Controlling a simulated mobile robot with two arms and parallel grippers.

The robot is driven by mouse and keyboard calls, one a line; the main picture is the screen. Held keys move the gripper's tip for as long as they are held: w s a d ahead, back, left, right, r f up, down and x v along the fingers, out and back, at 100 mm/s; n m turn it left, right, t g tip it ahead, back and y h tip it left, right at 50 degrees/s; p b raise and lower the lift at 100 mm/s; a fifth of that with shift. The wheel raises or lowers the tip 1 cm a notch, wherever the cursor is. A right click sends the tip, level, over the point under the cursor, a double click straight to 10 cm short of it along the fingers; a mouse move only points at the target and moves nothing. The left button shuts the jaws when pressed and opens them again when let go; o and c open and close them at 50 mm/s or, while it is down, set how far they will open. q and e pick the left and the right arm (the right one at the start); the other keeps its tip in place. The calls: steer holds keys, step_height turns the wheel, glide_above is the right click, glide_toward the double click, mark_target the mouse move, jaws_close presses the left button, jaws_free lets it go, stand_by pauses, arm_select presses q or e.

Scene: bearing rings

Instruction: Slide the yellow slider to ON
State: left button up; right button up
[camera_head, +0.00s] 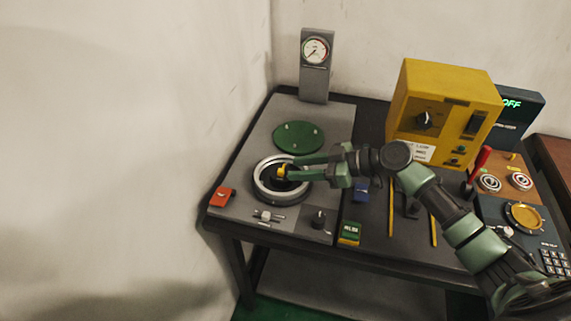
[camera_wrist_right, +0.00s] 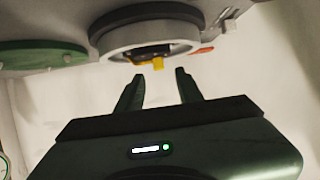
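A small yellow tab (camera_head: 282,172), which looks like the yellow slider, sits inside a silver ring (camera_head: 260,193) on the grey panel. It also shows in the right wrist view (camera_wrist_right: 158,63), sticking out from the ring's dark centre. My right gripper (camera_head: 285,172) reaches in from the right over the ring. In the right wrist view its fingers (camera_wrist_right: 160,74) are open, with the tab in line with the gap, just beyond the tips. Nothing is held. The gripper partly hides the tab and ring in the head view. I see no ON label by the tab. My left gripper is not in view.
A green disc (camera_head: 298,136) lies behind the ring, and a gauge post (camera_head: 315,65) stands at the back. A yellow box (camera_head: 440,110) stands right of it, near a screen reading OFF (camera_head: 511,103). A red-orange block (camera_head: 222,196) and a black knob (camera_head: 319,218) are near the ring.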

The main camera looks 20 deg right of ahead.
mark_target(283, 170)
steer(key=x, duration=0.3)
steer(key=shift+w+a+f+p, duration=0.15)
steer(key=shift+w+a+p, duration=0.1)
steer(key=shift+p, duration=0.1)
steer(key=shift+w+a+f, duration=0.1)
steer(key=shift+a+f, duration=0.1)
jaws_close()
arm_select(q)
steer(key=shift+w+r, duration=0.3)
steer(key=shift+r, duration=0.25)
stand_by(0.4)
